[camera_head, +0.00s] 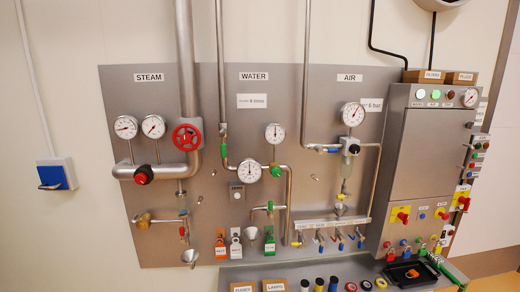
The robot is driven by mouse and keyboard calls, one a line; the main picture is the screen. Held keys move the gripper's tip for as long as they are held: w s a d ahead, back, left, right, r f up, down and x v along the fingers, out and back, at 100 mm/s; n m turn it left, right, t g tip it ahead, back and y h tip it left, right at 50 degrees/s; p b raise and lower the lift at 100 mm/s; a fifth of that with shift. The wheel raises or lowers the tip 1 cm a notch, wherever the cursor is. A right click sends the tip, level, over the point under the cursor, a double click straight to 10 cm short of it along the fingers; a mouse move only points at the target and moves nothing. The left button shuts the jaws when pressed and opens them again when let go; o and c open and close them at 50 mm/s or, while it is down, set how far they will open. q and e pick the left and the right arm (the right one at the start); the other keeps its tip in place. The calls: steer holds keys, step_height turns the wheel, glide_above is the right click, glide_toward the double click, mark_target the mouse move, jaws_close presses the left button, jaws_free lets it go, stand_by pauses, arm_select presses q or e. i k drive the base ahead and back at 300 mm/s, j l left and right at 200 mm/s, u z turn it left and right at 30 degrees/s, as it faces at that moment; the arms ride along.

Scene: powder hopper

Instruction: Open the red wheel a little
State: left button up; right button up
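The red wheel (187,137) is a round red handwheel with spokes, on the thick grey pipe in the steam section of the grey wall panel (200,90). It faces me, and nothing covers it. A red knob (144,174) sits lower left of it on the same pipework. How far the wheel is turned cannot be told. Neither of my grippers shows in the head view.
Two gauges (126,127) are left of the wheel. Water and air pipes with gauges (352,115) fill the panel's right. A grey control cabinet (430,150) stands at the right. A grey shelf (230,272) below holds small boxes, bottles and a black tray.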

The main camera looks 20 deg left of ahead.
mark_target(186, 139)
steer(key=u, duration=1.4)
